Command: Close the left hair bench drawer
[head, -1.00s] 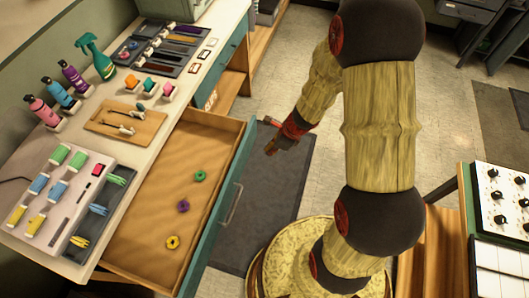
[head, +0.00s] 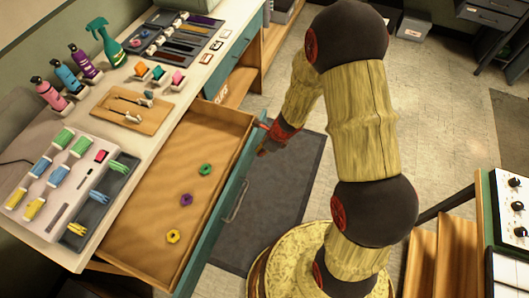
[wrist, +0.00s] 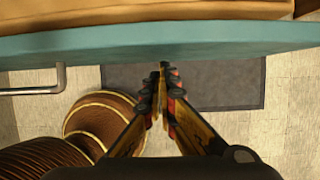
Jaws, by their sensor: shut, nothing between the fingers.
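The left hair bench drawer (head: 150,225) stands pulled well out from the bench, with a wooden inside and a teal front (head: 238,192). A purple, a green and a yellow ring lie inside it. My gripper (head: 262,152) is shut and empty, just outside the drawer front, toward its far end and beyond the handle (head: 235,203). In the wrist view the closed fingertips (wrist: 164,66) meet the edge of the teal front (wrist: 200,42) in the picture; I cannot tell whether they touch it. The handle also shows at the left there (wrist: 35,88).
A dark mat (head: 285,195) lies on the floor outside the drawer. A cabinet with knobs (head: 510,200) stands at the right.

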